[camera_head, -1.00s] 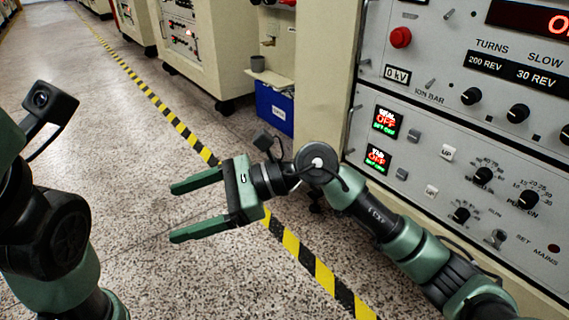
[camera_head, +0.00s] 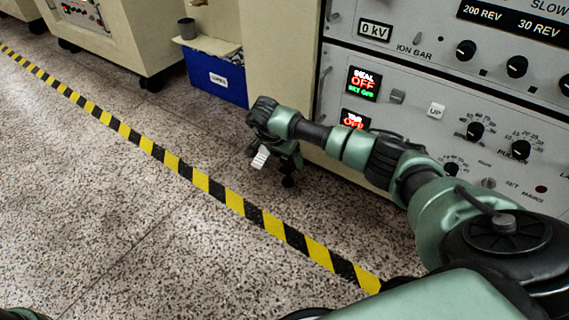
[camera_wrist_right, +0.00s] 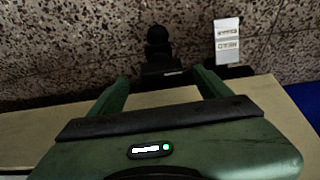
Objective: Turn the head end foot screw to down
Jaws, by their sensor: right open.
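In the right wrist view a black foot screw with stacked round parts (camera_wrist_right: 157,42) stands out from the cabinet's base over the speckled floor. A white printed tag (camera_wrist_right: 228,40) is beside it, its text too small to read surely. My right gripper (camera_wrist_right: 160,78) is open, its two green fingers on either side of the line to the foot, with nothing between them. In the head view my right gripper (camera_head: 285,152) is low beside the cabinet's bottom corner, its fingertips hard to make out. The white tag (camera_head: 260,157) shows there too.
The grey control panel (camera_head: 400,110) of the beige cabinet (camera_head: 283,70) stands right of the gripper. A blue bin (camera_head: 213,75) with a grey cup (camera_head: 187,28) above it is behind. Yellow-black tape (camera_head: 215,188) crosses the floor; the floor on the left is clear.

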